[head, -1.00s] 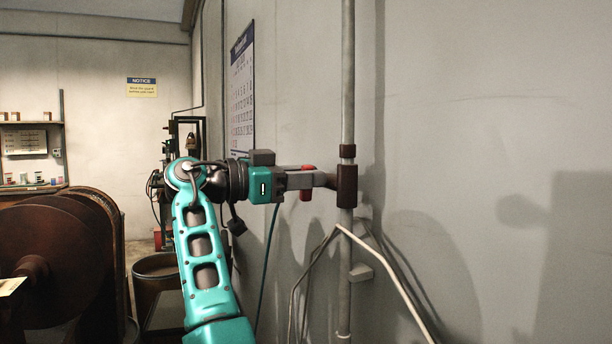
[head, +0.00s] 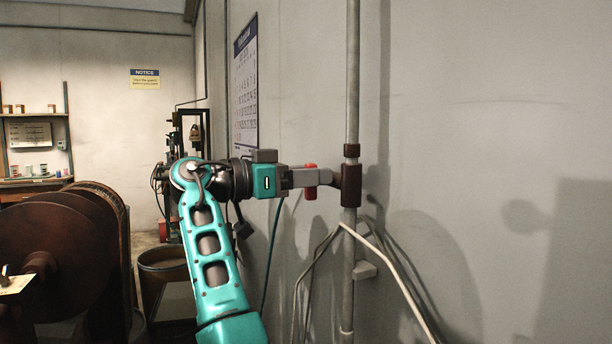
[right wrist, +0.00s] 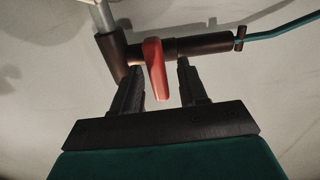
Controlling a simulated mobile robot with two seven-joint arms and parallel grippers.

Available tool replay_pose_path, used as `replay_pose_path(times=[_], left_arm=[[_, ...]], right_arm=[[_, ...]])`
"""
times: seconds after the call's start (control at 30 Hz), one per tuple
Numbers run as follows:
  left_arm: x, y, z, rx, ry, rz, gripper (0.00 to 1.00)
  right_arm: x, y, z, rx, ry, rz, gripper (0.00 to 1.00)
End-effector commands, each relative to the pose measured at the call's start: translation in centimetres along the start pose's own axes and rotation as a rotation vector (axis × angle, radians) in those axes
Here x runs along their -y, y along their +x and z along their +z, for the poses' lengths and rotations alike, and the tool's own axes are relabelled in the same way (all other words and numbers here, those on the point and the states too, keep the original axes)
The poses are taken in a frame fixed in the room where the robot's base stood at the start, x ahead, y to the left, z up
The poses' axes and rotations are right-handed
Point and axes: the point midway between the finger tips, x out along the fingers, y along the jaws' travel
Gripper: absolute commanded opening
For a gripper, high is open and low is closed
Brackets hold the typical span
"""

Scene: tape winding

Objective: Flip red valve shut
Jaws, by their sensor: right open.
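The red valve handle (right wrist: 155,70) sits on a dark brown fitting on the wall pipe. In the right wrist view it sticks out from the fitting and lies between the two fingers of my right gripper (right wrist: 160,85). The fingers are apart, with a gap on each side of the handle. In the head view the red handle (head: 311,181) shows beside the grey fingers of my right gripper (head: 315,178), close to the brown fitting (head: 351,185). The fingers partly hide the handle there. My left gripper is not in view.
A grey vertical pipe (head: 352,90) runs up the wall, with pale cables (head: 385,270) hanging below the fitting. A teal hose (right wrist: 275,30) leaves the fitting's far end. A large brown reel (head: 60,250) and a barrel (head: 163,266) stand at left.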

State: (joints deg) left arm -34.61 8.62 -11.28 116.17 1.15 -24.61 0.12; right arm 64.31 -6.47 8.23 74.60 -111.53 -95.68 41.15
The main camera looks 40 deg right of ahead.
Motion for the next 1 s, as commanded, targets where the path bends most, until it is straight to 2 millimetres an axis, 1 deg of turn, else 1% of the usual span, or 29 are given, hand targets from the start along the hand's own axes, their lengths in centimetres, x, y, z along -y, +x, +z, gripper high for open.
replay_pose_path(times=[0.07,0.17,0.27,0.5,0.6,0.7,0.8,1.0], left_arm=[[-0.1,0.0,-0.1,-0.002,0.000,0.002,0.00],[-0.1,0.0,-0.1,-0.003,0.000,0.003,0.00],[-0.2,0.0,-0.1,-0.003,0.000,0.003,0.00],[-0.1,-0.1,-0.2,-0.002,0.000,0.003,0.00],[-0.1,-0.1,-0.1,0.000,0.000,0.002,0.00],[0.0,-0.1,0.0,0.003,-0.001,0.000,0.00],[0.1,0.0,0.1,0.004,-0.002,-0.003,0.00],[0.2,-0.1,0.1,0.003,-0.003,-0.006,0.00]], right_arm=[[0.0,-0.3,0.0,0.000,0.000,-0.001,0.43],[0.1,-1.3,-0.1,-0.001,0.000,-0.003,0.43],[0.0,-3.1,-0.1,-0.001,0.000,-0.004,0.43],[0.0,-8.7,-0.1,-0.002,-0.001,-0.003,0.43],[0.0,-10.5,-0.1,-0.003,-0.002,-0.002,0.43],[0.0,-11.7,-0.1,0.000,-0.001,-0.003,0.43],[0.0,-12.5,-0.1,0.000,-0.001,-0.001,0.43],[0.0,-12.9,0.0,0.000,0.001,0.000,0.43]])
